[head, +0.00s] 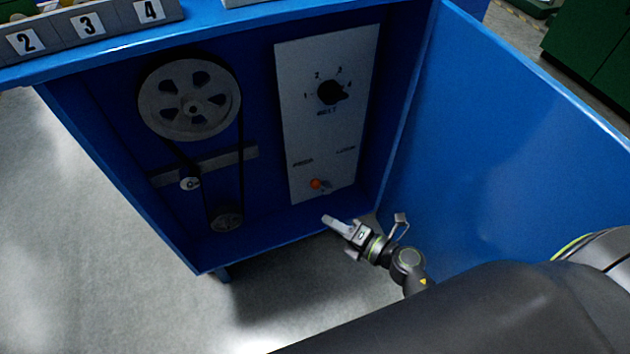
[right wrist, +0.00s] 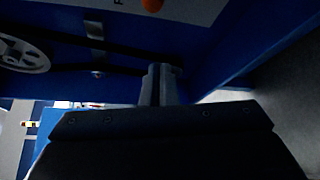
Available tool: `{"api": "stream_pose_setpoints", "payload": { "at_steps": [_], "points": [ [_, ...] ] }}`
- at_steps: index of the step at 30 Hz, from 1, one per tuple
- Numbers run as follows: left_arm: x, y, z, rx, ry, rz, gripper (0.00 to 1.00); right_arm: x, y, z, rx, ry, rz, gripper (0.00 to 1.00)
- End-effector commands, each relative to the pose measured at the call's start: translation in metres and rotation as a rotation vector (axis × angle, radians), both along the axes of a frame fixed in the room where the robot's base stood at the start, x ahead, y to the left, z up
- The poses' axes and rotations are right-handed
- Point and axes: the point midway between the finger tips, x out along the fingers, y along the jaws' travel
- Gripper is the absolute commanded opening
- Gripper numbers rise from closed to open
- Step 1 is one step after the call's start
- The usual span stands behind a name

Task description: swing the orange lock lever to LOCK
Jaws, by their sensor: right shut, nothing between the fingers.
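The orange lock lever (head: 316,184) sits low on the grey control panel (head: 308,140) inside the blue cabinet. Its round knob lies to the left of its pivot, below two small labels too blurred to read surely. The knob also shows at the top edge of the right wrist view (right wrist: 152,5). My right gripper (head: 327,219) is shut and empty, below and slightly right of the lever in the head view, apart from it. Its closed fingers also show in the right wrist view (right wrist: 160,85). My left gripper is out of view.
A black numbered knob (head: 331,92) sits higher on the panel. A large pulley (head: 190,100), a belt and smaller pulleys (head: 227,219) are to the left. The cabinet's front is open.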

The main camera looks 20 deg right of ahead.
Motion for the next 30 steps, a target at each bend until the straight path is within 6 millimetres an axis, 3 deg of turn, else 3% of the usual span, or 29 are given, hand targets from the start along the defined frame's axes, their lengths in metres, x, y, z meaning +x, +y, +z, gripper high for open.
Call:
{"api": "stream_pose_setpoints", "payload": {
  "at_steps": [14, 28, 30],
  "points": [
    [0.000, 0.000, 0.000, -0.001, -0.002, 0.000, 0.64, 0.008, 0.005, -0.002, 0.001, -0.001, -0.001, 0.00],
    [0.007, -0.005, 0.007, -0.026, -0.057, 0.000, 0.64, 0.087, 0.053, -0.018, 0.002, -0.001, 0.000, 0.00],
    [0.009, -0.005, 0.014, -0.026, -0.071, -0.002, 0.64, 0.088, 0.038, -0.013, -0.007, -0.001, 0.000, 0.00]
  ]
}}
